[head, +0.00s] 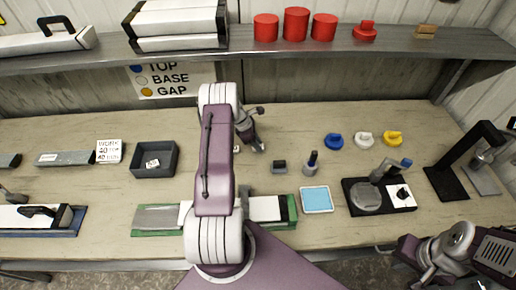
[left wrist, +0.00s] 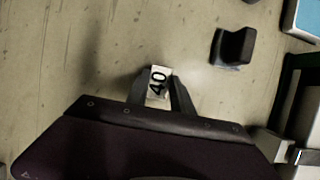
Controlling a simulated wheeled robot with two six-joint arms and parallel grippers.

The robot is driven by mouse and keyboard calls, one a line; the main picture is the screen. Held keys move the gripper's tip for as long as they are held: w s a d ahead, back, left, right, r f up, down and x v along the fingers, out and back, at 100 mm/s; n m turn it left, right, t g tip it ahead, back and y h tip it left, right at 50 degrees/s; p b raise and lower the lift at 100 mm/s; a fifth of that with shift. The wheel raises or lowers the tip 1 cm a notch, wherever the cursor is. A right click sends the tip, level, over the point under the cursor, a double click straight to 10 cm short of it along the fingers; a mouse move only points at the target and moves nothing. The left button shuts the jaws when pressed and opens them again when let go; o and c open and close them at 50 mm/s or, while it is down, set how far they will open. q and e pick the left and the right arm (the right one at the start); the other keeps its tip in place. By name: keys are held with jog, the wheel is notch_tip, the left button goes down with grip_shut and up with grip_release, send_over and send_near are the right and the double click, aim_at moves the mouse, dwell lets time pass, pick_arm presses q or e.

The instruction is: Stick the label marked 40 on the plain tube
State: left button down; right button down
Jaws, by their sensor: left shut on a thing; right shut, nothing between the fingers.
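My left gripper (head: 257,146) is over the middle of the bench in the head view. In the left wrist view it (left wrist: 158,92) is shut on a small white label marked 40 (left wrist: 158,79), above the wood surface. A long tube with a grey left part (head: 158,217) and a white right part (head: 264,208) lies in a green holder (head: 290,226) at the front; my left arm hides its middle. I cannot tell whether this is the plain tube. My right gripper (head: 385,249) is shut and empty at the front right edge.
A dark tray (head: 137,172) holds another small label (head: 152,163). Right of my left gripper are a dark block (head: 279,167), a stamp-like tool (head: 311,164) and a blue pad (head: 316,199). Another tube (head: 28,217) lies far left.

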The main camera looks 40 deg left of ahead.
pick_arm(q)
notch_tip(320, 180, up, 6)
jog(key=p, duration=0.4)
jog(key=shift+f, duration=0.15)
jog(key=shift+f, duration=0.1)
